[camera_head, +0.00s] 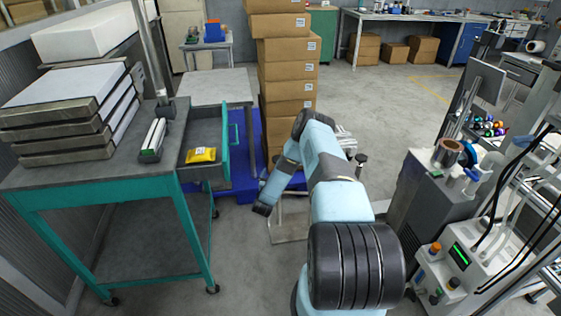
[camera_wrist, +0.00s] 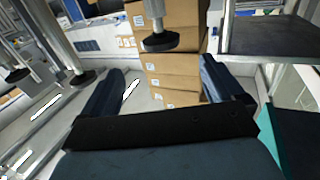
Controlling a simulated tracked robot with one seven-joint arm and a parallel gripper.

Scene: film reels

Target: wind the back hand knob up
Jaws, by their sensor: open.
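In the wrist view, which looks upside down, a black round knob (camera_wrist: 160,41) on a grey stem shows beyond my fingertips, roughly midway between them. A second black knob (camera_wrist: 82,77) stands to its left, and a third dark disc (camera_wrist: 18,74) is at the left edge. I cannot tell for sure which one is the back knob. My gripper (camera_wrist: 165,88) is open, its two dark fingers wide apart with nothing between them. In the head view, a dark knob on a stem (camera_head: 361,158) stands just right of my arm. My arm hides much of the stand there.
A stack of cardboard boxes (camera_head: 286,71) rises behind my arm by a blue pallet (camera_head: 245,185). A teal-framed table (camera_head: 110,208) with an open drawer stands left. A grey machine (camera_head: 437,195) stands right.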

